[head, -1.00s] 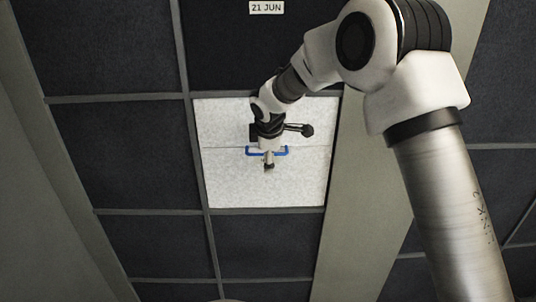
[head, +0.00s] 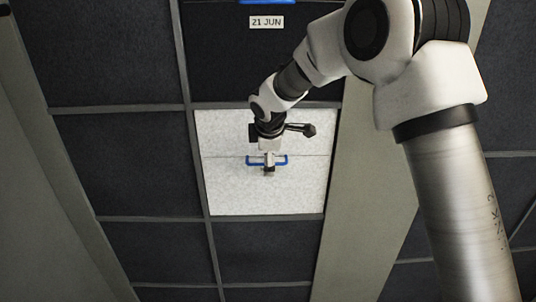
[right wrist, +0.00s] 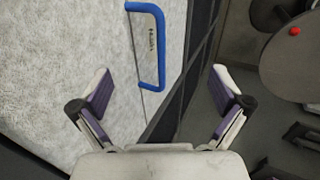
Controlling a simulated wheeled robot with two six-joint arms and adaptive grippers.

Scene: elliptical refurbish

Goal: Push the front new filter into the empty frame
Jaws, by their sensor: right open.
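A white speckled filter (head: 230,190) with a blue handle (head: 284,162) fills one opening of the dark wall grid in the head view. I cannot tell how deep it sits in the frame. In the right wrist view, its white face (right wrist: 60,70) slants along the left, and its handle (right wrist: 161,50) is ahead, beyond the fingertips. My right gripper (head: 268,171) is in front of the filter at the handle in the head view. In the wrist view, it (right wrist: 160,82) is open, with nothing between its fingers. My left gripper is not in view.
A dark panel (head: 225,55) labelled "21 JUN" (head: 267,22) is above the filter, with a blue handle (head: 265,1) at the top edge. Grey grid bars (head: 187,60) separate the dark panels. A round grey surface with a red spot (right wrist: 295,31) is at the wrist view's right.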

